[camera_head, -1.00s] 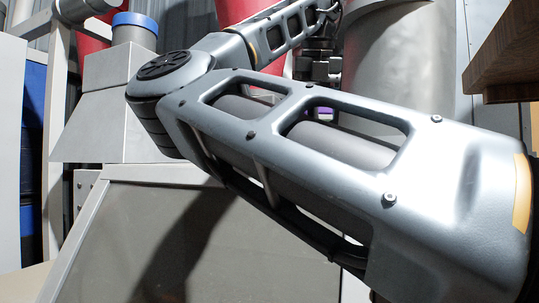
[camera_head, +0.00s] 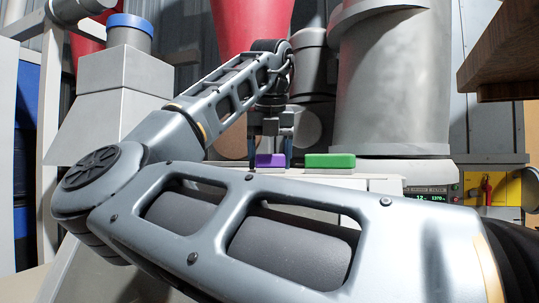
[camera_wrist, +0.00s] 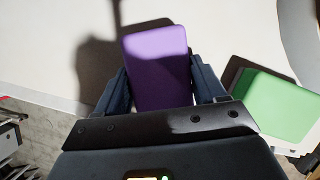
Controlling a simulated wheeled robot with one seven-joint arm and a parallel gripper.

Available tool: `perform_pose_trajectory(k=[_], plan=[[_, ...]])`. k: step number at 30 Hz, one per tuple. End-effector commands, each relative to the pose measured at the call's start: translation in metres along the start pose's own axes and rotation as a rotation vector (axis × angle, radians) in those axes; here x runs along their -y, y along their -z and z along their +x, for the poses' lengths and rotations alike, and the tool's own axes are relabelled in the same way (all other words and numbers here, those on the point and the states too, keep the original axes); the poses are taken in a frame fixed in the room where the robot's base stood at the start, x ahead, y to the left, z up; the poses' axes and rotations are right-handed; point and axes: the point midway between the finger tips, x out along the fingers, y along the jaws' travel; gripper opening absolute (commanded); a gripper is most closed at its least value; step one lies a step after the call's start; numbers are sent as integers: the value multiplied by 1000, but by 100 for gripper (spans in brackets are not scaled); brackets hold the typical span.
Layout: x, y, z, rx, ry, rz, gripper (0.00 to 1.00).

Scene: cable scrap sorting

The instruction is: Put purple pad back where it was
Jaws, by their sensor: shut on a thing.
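The purple pad (camera_head: 270,160) is a flat block between the two dark blue fingers of my gripper (camera_head: 271,158). The wrist view shows the purple pad (camera_wrist: 157,62) lengthwise between the fingers (camera_wrist: 160,88), one on each long side, shut on it. The pad is at or just over a pale, light surface (camera_wrist: 60,50); I cannot tell whether it touches it. A shadow lies to the left of the pad in the wrist view.
A green pad (camera_head: 330,160) lies just right of the purple one; the wrist view shows the green pad (camera_wrist: 278,104) with a dark edge beside it. A large metal cylinder (camera_head: 393,85) stands behind. A display (camera_head: 432,194) and a yellow panel with a red handle (camera_head: 490,190) are at right.

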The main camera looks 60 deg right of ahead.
Motion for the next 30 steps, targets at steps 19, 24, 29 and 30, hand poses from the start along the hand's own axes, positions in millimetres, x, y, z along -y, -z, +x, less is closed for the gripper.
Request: perform_pose_trajectory(k=[19,24,29,30], plan=[[0,0,0,0,-1,-1,96],[0,-1,-2,1,-1,-1,96],[0,-1,-19,3,-2,-1,96],[0,0,-26,3,-1,0,96]])
